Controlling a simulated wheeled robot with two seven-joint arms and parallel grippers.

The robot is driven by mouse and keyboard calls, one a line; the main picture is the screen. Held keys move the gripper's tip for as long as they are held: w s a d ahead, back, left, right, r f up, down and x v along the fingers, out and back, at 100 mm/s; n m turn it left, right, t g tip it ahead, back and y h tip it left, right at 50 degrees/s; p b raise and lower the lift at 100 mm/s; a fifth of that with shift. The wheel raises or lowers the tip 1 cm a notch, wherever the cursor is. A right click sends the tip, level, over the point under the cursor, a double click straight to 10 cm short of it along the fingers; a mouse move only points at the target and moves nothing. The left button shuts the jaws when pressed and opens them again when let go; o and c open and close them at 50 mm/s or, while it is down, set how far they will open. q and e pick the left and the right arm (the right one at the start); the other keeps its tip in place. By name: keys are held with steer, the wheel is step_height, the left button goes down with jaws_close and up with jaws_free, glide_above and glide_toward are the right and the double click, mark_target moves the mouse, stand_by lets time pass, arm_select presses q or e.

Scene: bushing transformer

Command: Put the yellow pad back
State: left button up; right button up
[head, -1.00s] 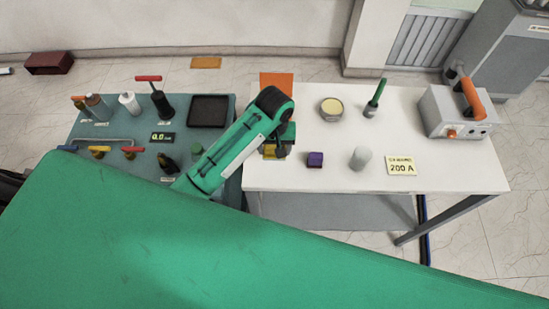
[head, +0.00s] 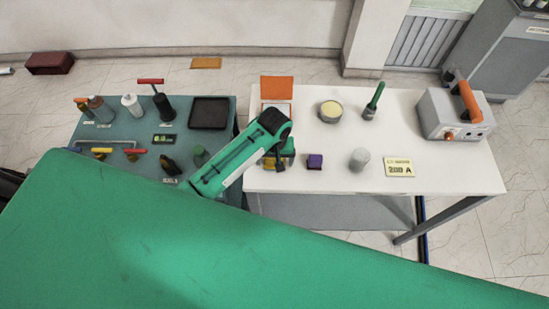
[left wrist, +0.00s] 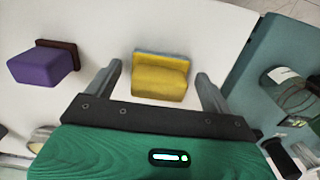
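The yellow pad (left wrist: 160,80), a block with a blue backing edge, lies on the white table (head: 335,178). In the left wrist view my left gripper (left wrist: 160,73) is open, with one finger on each side of the pad and a gap on both sides. I cannot tell how far the pad is below the fingertips. In the head view my left gripper (head: 279,155) is over the front left of the white table, and my arm hides most of the pad. My right gripper is not in view.
A purple pad (head: 315,160) with a dark red backing sits close to the right. A grey cylinder (head: 359,159), a sign (head: 399,167) and a round tin (head: 330,110) stand further right. A teal table (head: 215,137) adjoins on the left.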

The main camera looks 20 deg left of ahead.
mark_target(274, 159)
arm_select(q)
steer(key=shift+r, duration=0.15)
step_height(274, 159, up, 9)
steer(key=b, duration=0.2)
steer(key=shift+b, duration=0.3)
step_height(274, 159, up, 3)
steer(key=shift+f+p, duration=0.1)
steer(key=shift+p, duration=0.95)
